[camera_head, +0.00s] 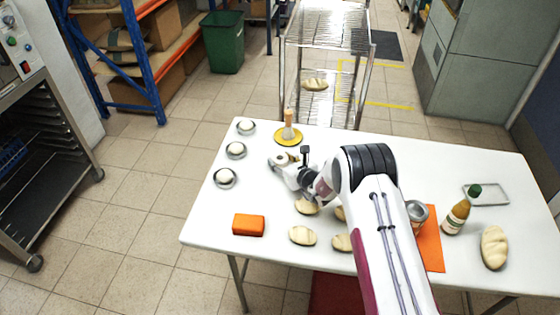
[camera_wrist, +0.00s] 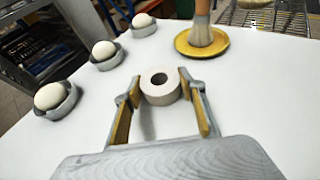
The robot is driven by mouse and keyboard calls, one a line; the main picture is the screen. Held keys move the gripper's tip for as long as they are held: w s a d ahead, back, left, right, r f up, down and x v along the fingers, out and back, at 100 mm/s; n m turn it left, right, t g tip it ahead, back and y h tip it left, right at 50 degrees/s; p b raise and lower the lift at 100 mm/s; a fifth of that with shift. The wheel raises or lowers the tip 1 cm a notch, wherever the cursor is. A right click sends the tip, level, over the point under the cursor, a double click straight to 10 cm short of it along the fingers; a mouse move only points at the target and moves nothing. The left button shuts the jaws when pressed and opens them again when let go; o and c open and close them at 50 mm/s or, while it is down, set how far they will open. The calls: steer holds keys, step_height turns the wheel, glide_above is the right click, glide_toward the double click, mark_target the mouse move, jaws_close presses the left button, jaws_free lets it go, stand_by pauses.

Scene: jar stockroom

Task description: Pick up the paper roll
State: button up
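The paper roll (camera_wrist: 157,99) is a short white cylinder with a dark round hole in its top, standing upright on the white table. In the head view the roll (camera_head: 281,161) is small and partly hidden by my gripper (camera_head: 285,167). In the wrist view my gripper (camera_wrist: 160,88) is open, with one finger on each side of the roll near the fingertips. A narrow gap seems to show at the left finger; whether the right finger touches the roll I cannot tell.
A brush stands on a yellow dish (camera_wrist: 181,45) just beyond the roll. Several white balls in metal rings (camera_head: 236,150) line the table's left edge. Bread rolls (camera_head: 302,236) and an orange block (camera_head: 249,225) lie nearer. A bottle (camera_head: 456,217) stands at right.

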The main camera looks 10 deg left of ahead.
mark_target(281, 160)
steer(key=c, duration=0.3)
steer(key=shift+r, duration=0.15)
steer(key=shift+r, duration=4.9)
